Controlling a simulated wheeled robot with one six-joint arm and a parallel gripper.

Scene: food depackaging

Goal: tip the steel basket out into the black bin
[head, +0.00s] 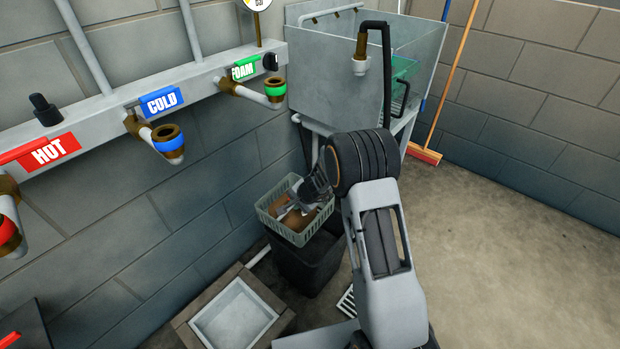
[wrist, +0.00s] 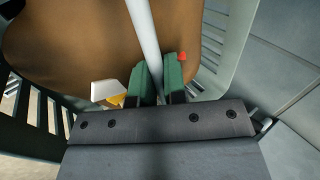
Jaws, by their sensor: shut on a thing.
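The steel basket (head: 283,230), pale grey-green with slotted walls, is roughly upright over the black bin (head: 312,268). I cannot tell whether it rests on the bin's rim or hangs just above. Brown and white packaging lies inside it. My gripper (head: 309,194) reaches into the basket from the right. In the wrist view the green fingertips (wrist: 160,82) are shut around a pale bar (wrist: 143,35) of the basket, with its slotted walls on both sides. A large brown piece (wrist: 70,45) and a small white and yellow one lie below. The bin's inside is hidden.
A square basin (head: 235,315) stands on the floor at front left of the bin. A wall pipe with hot, cold and foam taps (head: 168,140) runs along the left. A steel sink (head: 335,80) stands behind. The floor at right is clear, with a broom (head: 424,154) by the wall.

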